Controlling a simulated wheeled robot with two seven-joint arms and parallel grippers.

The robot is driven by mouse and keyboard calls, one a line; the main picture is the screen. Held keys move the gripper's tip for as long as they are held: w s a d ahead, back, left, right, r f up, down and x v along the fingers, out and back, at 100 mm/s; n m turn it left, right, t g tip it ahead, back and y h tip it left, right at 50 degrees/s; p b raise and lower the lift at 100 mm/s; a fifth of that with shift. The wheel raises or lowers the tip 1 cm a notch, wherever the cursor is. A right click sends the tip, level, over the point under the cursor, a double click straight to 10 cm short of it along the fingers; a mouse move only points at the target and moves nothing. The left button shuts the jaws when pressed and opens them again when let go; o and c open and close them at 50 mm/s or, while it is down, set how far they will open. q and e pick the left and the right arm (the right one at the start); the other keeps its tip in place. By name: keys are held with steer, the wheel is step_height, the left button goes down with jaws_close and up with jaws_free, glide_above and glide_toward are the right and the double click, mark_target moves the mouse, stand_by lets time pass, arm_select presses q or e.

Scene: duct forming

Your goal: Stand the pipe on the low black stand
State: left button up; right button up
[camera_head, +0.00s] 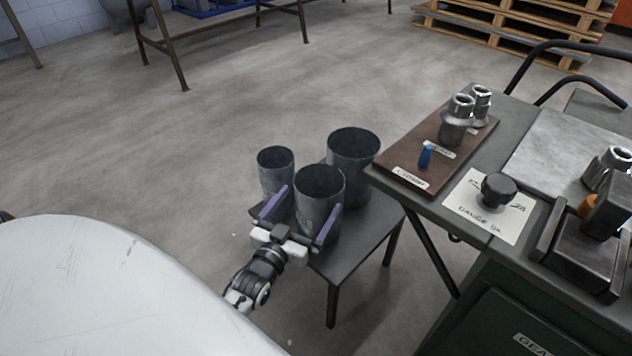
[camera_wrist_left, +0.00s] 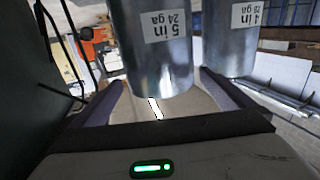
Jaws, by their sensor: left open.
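Three grey metal pipes stand upright on the low black stand (camera_head: 362,232). The front pipe (camera_head: 319,190) is between my left gripper's spread purple fingers. In the left wrist view this pipe (camera_wrist_left: 158,60) carries a "5 in 24 ga" label. My left gripper (camera_head: 302,212) is open around it; whether either finger touches the pipe is unclear. A narrower pipe (camera_head: 276,170) stands to the left and a wider one (camera_head: 354,150) behind. Another pipe (camera_wrist_left: 229,40) in the left wrist view has a "4 in" label. The front pipe's base is partly hidden by the gripper. My right gripper is not in view.
A dark workbench (camera_head: 418,205) stands close to the stand's right. It holds a brown board (camera_head: 410,160) with metal fittings, a blue piece (camera_head: 426,156) and a black knob (camera_head: 499,188). Wooden pallets (camera_head: 500,30) lie far back. The floor left of the stand is clear.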

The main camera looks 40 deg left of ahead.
arm_select(q)
steer(key=v, duration=0.4)
steer(key=shift+s+p, duration=0.4)
steer(key=shift+s+d, duration=0.1)
steer(key=shift+s, duration=0.05)
steer(key=shift+d, duration=0.1)
stand_by(0.9)
